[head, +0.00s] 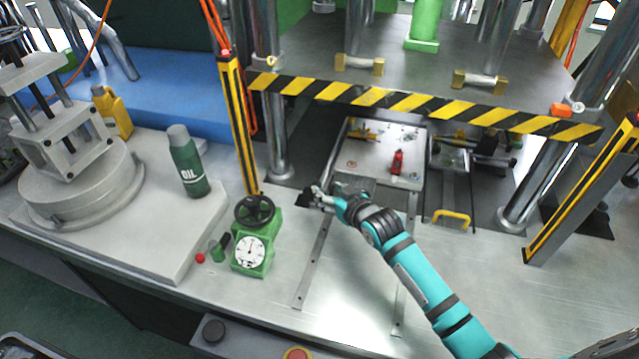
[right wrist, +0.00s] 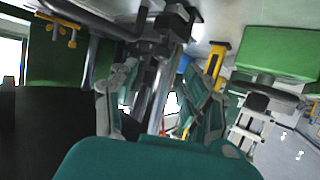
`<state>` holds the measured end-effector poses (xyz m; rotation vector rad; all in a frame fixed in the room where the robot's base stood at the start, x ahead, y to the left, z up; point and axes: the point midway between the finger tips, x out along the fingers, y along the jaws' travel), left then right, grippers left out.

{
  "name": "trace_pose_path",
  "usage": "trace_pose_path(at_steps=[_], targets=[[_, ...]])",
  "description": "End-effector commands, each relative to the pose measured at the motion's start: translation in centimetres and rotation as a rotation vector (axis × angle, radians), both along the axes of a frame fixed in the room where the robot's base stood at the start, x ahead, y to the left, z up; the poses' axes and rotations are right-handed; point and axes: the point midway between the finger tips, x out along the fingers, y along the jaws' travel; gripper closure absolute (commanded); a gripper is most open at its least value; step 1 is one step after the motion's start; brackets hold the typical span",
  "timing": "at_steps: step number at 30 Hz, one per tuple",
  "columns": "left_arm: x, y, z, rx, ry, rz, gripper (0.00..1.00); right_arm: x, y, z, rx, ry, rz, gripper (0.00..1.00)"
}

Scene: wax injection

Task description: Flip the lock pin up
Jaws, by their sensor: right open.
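The mold plate (head: 362,168) lies flat under the press, with a small brass-coloured piece (head: 362,133) at its far left and a small red upright piece (head: 397,162) at its right side. I cannot tell for sure which part is the lock pin. My right gripper (head: 312,196) is open at the near left corner of the plate, beside a small dark part (head: 303,199). The fingers partly hide that part, and contact cannot be told. The right wrist view is tilted and shows no clear pin. My left gripper is not in view.
A striped press platen (head: 400,98) hangs above the plate, between steel columns (head: 277,120). A green gauge (head: 249,252) with a black handwheel stands left of my gripper. An oil bottle (head: 188,165) stands further left. A yellow handle (head: 452,216) is at right.

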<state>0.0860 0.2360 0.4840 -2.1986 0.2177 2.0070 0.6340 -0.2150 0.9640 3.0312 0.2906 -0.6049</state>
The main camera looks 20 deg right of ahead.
Motion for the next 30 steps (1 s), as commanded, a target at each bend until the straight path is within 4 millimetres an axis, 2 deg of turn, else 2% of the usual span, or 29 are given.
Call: trace_pose_path(at_steps=[3,9,15,23,30], targets=[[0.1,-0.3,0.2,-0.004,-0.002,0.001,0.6,2.2,0.4,-0.8,0.002,0.001,-0.001,0.52],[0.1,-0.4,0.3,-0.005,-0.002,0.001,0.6,4.6,0.9,-1.9,0.002,0.0,-0.001,0.52],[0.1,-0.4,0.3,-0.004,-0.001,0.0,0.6,5.5,1.1,-2.3,0.001,-0.001,0.001,0.52],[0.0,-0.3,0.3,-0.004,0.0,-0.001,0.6,5.5,1.1,-2.4,0.0,0.0,0.001,0.52],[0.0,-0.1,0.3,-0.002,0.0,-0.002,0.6,5.5,1.1,-2.4,0.0,0.0,0.001,0.81]])
